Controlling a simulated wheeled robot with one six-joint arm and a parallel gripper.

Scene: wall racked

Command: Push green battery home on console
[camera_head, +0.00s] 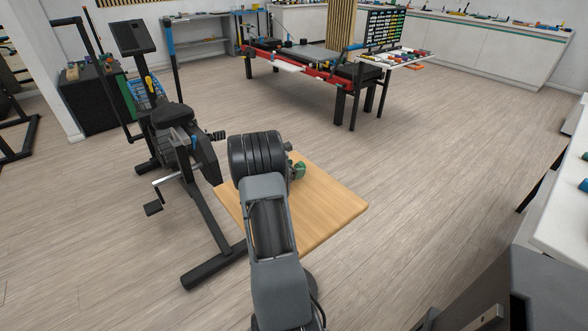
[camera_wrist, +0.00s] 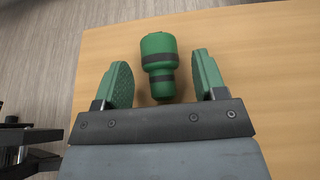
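The green battery (camera_wrist: 159,58) shows in the wrist view over a wooden tabletop (camera_wrist: 255,80). It has a wide body, a narrower lower part and dark bands. My gripper (camera_wrist: 162,62) is open, with one green-padded finger on each side of the battery and a visible gap on both sides. I cannot tell whether the battery lies or stands. In the head view my gripper (camera_head: 297,168) is small and partly hidden behind my own wrist, and I cannot make out the battery there. A dark console (camera_head: 132,37) tops the exercise bike at the left.
The exercise bike (camera_head: 185,150) stands close to the left of the small wooden table (camera_head: 325,205). A long workbench (camera_head: 310,60) with tools stands at the back. A white counter (camera_head: 565,205) is at the right. The floor between is clear.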

